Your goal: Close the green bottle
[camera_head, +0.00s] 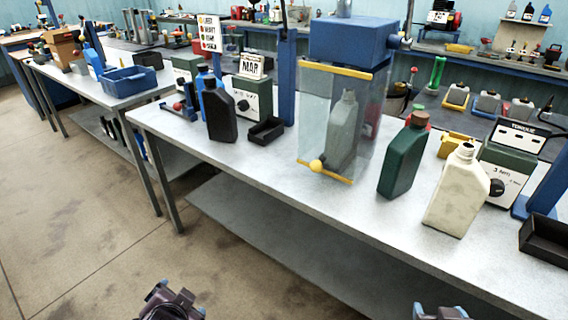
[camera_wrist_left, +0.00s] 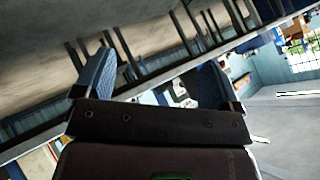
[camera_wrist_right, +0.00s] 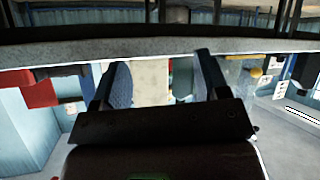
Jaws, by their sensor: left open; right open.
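The green bottle (camera_head: 402,160) stands upright near the front edge of the workbench (camera_head: 300,195) in the head view. A reddish-brown piece (camera_head: 419,119) and a small green top show at its neck; I cannot tell whether a cap is fitted there. My right gripper (camera_head: 440,312) is at the bottom edge of the head view, in front of the bench and well apart from the bottle. It is open and empty in the right wrist view (camera_wrist_right: 156,75). My left gripper (camera_head: 175,300) is low over the floor, far left of the bottle. It is open and empty in the left wrist view (camera_wrist_left: 150,80).
A cream bottle (camera_head: 458,190) stands open just right of the green one. A clear-walled blue machine (camera_head: 350,42) holding a grey bottle (camera_head: 343,130) stands to its left. A black bottle (camera_head: 218,112), black tray (camera_head: 266,130) and torque unit (camera_head: 507,160) share the bench.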

